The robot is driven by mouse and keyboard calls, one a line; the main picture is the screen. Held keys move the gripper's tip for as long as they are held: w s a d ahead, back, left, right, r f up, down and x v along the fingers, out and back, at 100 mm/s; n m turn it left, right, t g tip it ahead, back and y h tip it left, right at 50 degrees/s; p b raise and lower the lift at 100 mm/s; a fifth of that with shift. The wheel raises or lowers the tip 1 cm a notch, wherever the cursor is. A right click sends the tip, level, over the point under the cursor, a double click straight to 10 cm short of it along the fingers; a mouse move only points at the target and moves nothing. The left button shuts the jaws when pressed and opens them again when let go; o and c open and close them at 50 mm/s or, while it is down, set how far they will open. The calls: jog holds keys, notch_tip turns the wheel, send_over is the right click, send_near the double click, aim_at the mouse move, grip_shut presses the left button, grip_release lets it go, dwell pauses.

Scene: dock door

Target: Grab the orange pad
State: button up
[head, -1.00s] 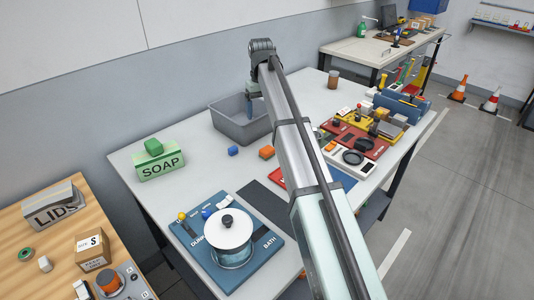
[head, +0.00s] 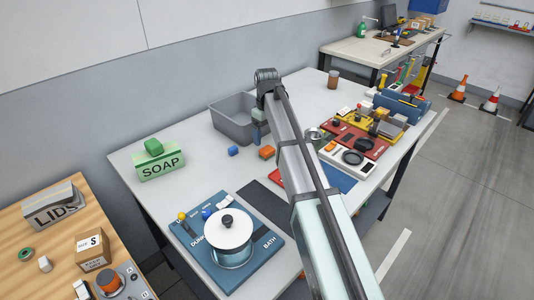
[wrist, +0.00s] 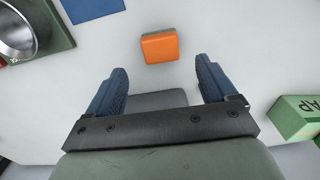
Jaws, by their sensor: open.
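The orange pad (head: 267,152) lies on the grey-white table, just left of my arm in the head view. In the wrist view the orange pad (wrist: 159,47) is a small block with rounded corners, lying beyond my fingertips and roughly in line with the gap between them. My gripper (wrist: 163,78) is open, with its blue fingers spread wide and nothing held between them. In the head view my gripper (head: 258,128) hangs above the table in front of the grey bin, behind and left of the pad; its fingertips are small there.
A grey bin (head: 228,127) stands behind. A green soap box (head: 160,168) is farther left. A blue board with a white-lidded pot (head: 229,235) is in front. A metal bowl (wrist: 14,32) shows in the wrist view.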

aim_at(267, 149)
jog(key=shift+s+f, duration=0.2)
jog(key=shift+f, duration=3.35)
jog(key=shift+c, duration=0.4)
jog(key=c, duration=1)
jog(key=shift+o, duration=0.2)
jog(key=shift+r, duration=0.1)
